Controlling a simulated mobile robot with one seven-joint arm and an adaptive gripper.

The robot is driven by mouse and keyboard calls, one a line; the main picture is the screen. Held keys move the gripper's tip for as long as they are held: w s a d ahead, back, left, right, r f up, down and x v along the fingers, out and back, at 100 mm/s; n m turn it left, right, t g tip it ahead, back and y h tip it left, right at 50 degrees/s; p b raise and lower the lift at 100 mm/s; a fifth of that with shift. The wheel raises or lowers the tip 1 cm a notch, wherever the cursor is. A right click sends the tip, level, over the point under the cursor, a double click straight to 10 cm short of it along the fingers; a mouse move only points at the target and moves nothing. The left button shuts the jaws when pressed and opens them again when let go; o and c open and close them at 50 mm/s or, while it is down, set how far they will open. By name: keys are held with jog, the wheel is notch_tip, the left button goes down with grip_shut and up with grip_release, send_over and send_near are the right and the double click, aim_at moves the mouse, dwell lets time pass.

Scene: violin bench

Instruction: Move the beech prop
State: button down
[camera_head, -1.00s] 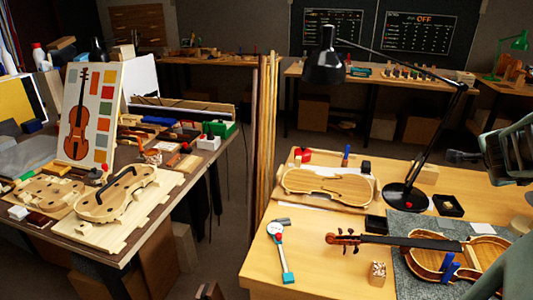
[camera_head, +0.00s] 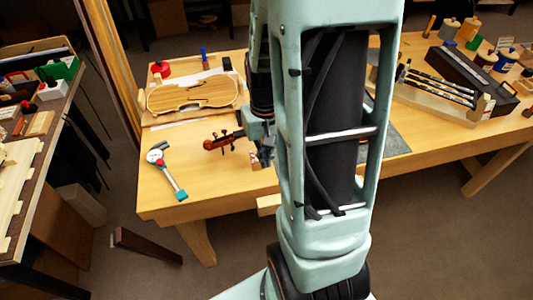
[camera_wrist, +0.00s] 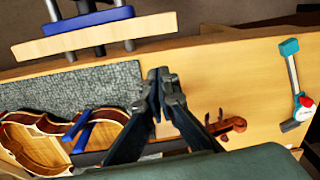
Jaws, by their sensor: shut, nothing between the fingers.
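My gripper (camera_wrist: 162,74) is shut and empty in the wrist view, its fingertips in front of the grey mat and bench top. In the head view my arm covers most of it. A small pale wooden block (camera_head: 259,160) stands near the bench's front edge, below the violin's scroll (camera_head: 222,142) and partly hidden by my arm. It may be the beech prop; I cannot tell for sure. In the wrist view the violin body (camera_wrist: 30,140) lies on the grey mat (camera_wrist: 100,85), and my fingers cross in front of its neck.
A caliper-like tool (camera_head: 168,172) lies at the bench's left end. A violin plate (camera_head: 192,93) lies behind it. A pale wooden bar with blue metalwork (camera_wrist: 90,37) juts from the bench edge. A rack of dark sticks (camera_head: 440,90) stands right. A brown beam (camera_head: 155,258) is near the floor.

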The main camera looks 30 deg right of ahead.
aim_at(261, 175)
notch_tip(261, 175, down, 10)
jog(key=shift+r+b, duration=0.1)
jog(key=shift+b, duration=0.3)
jog(key=shift+w+d+r+p, duration=0.15)
jog(key=shift+w+p, duration=0.2)
jog(key=shift+w, duration=0.9)
jog(key=shift+w+d, duration=0.15)
jog(key=shift+w, duration=0.65)
jog(key=w, duration=0.3)
jog(key=w+d+b, duration=0.1)
jog(key=w, duration=0.5)
jog(key=shift+w+d, duration=0.15)
jog(key=shift+d, duration=0.15)
jog(key=shift+s, duration=0.2)
